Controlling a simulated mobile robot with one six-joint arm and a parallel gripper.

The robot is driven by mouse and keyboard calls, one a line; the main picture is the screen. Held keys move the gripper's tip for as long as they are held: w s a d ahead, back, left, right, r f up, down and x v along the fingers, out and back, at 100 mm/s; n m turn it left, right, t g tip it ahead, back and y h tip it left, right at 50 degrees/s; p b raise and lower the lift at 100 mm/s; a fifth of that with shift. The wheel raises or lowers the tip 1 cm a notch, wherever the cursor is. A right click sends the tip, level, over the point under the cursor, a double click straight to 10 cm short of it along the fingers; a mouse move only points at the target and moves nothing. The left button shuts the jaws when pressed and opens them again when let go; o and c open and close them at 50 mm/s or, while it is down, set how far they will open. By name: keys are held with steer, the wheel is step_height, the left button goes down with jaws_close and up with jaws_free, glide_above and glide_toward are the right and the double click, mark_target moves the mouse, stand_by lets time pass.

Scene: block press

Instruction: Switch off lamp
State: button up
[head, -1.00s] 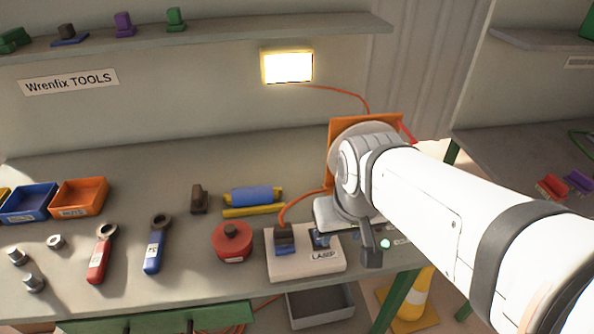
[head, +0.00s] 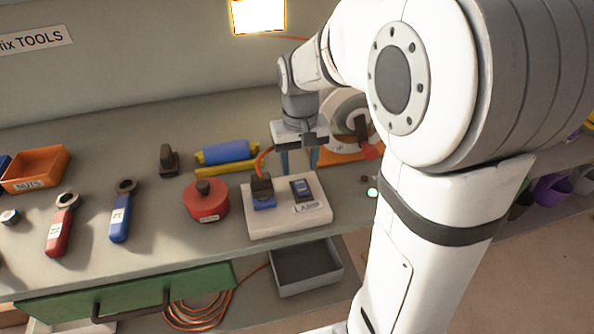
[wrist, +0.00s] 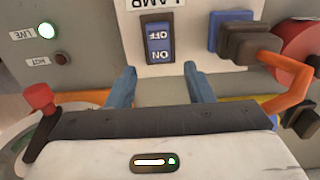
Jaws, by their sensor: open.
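The lamp (head: 258,15) on the back wall is lit. Its white switch box (head: 287,222), labelled LAMP, sits on the bench near the front edge. A blue rocker switch (head: 301,189) in a dark frame is on its top; in the wrist view the rocker (wrist: 159,42) shows OFF upside down. Beside it, a blue plug with a dark top (head: 262,193) has an orange cable. My gripper (head: 299,162) points down just beyond the box's far side. In the wrist view its blue fingers (wrist: 159,80) are apart with nothing between them, short of the rocker.
A red round object (head: 206,203) stands left of the box. Behind are a blue roller on a yellow base (head: 227,152) and an orange machine (head: 340,152). Wrenches lie at left. A grey bin (head: 306,268) is below the bench edge. A green LIVE light (wrist: 50,30) glows.

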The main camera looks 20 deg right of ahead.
mark_target(299, 182)
steer(key=shift+f, duration=2.2)
steer(key=shift+c, duration=0.4)
